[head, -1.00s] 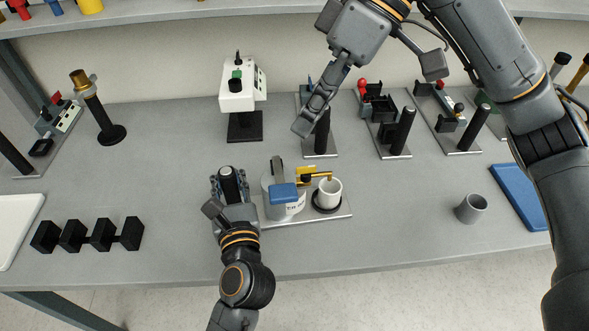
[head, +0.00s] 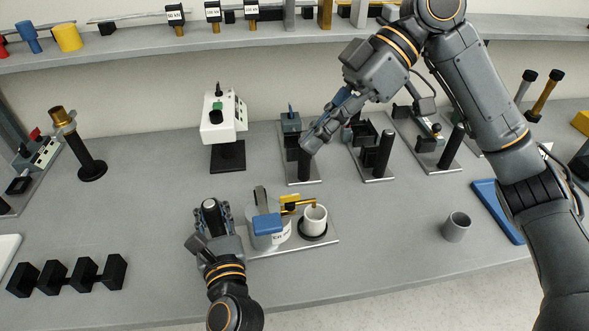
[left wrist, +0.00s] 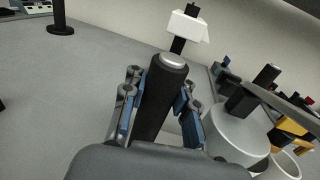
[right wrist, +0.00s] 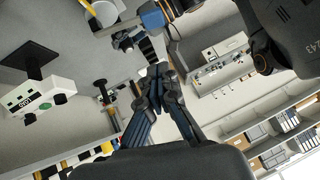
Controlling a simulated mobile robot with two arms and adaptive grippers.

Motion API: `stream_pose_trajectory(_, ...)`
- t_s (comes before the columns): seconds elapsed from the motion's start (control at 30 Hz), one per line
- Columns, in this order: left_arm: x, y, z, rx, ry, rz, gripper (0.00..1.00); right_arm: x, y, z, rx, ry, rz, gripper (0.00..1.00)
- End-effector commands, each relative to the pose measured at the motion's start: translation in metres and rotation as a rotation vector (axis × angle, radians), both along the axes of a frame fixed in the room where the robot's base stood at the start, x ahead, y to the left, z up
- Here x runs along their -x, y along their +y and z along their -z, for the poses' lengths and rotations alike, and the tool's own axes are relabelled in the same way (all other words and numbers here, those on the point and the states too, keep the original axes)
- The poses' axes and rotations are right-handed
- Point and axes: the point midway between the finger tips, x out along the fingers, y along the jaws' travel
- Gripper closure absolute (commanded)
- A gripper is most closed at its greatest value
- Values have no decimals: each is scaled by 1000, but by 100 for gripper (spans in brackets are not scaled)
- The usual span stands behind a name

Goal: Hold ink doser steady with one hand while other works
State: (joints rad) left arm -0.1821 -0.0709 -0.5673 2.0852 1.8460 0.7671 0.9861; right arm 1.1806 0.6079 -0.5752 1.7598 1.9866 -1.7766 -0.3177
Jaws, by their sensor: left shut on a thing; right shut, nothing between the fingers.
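The ink doser (head: 268,231) is a pale cylinder with a blue front part, a yellow spout and a grey upright piece, on a thin plate (head: 325,243). A white cup (head: 314,220) stands under the spout in a black ring. My left gripper (head: 212,212) is shut around an upright black post with a silver cap (left wrist: 173,61), just left of the doser. Whether the post joins the plate is hidden. The doser body also shows in the left wrist view (left wrist: 225,135). My right gripper (head: 310,147) is shut and empty, raised behind the doser, near the rear fixtures.
A white-headed device (head: 222,125) on a black stand and several fixtures with black posts (head: 384,150) line the back. A grey cup (head: 456,227) and blue tray (head: 495,210) lie right. Black blocks (head: 54,273) sit front left. The table between doser and grey cup is clear.

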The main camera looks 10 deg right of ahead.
Motion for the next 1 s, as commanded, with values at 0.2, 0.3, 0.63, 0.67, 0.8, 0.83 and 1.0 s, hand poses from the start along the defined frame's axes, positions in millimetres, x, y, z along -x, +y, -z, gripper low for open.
stream_pose_trajectory(0.2,0,0,-1,1,-2,1,100,10,27,28,2,3,-5,100)
stream_pose_trajectory(0.3,0,0,-1,1,-2,1,100,15,43,43,2,3,-6,100)
stream_pose_trajectory(0.63,0,0,-1,1,-2,0,100,28,63,90,2,3,0,100)
stream_pose_trajectory(0.67,0,0,-1,1,-2,0,100,29,63,93,2,3,0,100)
stream_pose_trajectory(0.8,0,0,-1,1,-2,1,100,30,63,101,1,1,-1,100)
stream_pose_trajectory(0.83,0,0,-1,1,-2,1,100,30,63,101,1,1,-1,100)
stream_pose_trajectory(1.0,0,0,-1,1,-2,1,100,31,63,102,1,0,0,100)
